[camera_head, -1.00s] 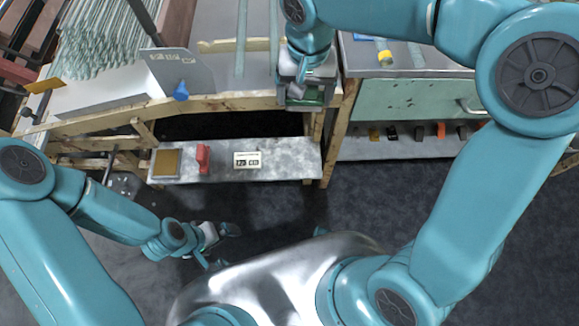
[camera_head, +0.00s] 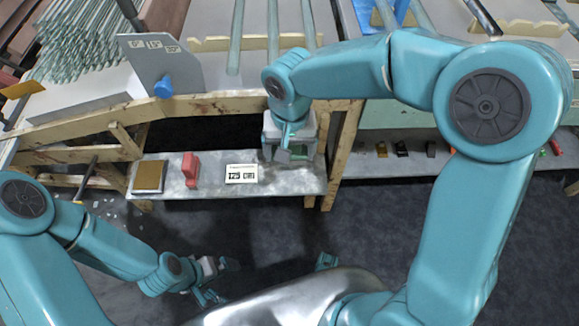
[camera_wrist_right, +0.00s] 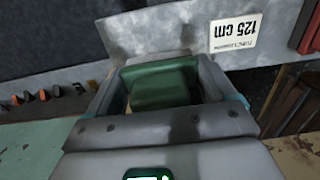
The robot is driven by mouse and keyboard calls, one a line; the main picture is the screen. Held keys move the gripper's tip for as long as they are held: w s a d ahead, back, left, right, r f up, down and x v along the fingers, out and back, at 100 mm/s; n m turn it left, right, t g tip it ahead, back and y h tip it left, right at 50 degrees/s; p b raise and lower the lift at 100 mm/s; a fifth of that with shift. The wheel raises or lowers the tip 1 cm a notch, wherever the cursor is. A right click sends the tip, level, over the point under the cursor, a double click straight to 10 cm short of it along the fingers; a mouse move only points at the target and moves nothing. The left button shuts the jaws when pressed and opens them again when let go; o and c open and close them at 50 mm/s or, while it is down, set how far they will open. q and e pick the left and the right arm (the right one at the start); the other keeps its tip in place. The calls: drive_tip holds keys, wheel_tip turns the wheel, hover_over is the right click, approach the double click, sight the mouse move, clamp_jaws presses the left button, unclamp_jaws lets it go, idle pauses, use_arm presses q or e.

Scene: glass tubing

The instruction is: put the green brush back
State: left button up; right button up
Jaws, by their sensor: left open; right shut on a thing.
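The green brush (camera_wrist_right: 160,85) shows as a dark green block between the jaws of my right gripper (camera_wrist_right: 155,92) in the wrist view. The gripper is shut on it. In the head view my right gripper (camera_head: 290,152) is over the right end of the grey low shelf (camera_head: 225,195), and it hides the brush. I cannot tell whether the brush touches the shelf. My left gripper (camera_head: 217,281) is open and empty, low at the lower left, away from the shelf.
The shelf carries an ochre pad (camera_head: 149,177), a red block-like item (camera_head: 190,169) and a white 125 cm label (camera_head: 241,174). Above it is a wooden-edged bench (camera_head: 190,105) with glass tubes (camera_head: 235,40). Small coloured items stand on another low shelf at right.

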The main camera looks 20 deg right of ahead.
wheel_tip(320, 180, down, 6)
drive_tip(key=shift+f+b, duration=0.1)
drive_tip(key=shift+b, duration=0.85)
drive_tip(key=o, duration=1.1)
drive_tip(key=shift+f, duration=0.1)
drive_tip(key=shift+r, duration=0.25)
wheel_tip(320, 180, up, 12)
drive_tip(key=p, duration=0.4)
drive_tip(key=shift+s+f, duration=0.1)
drive_tip(key=shift+s, duration=0.05)
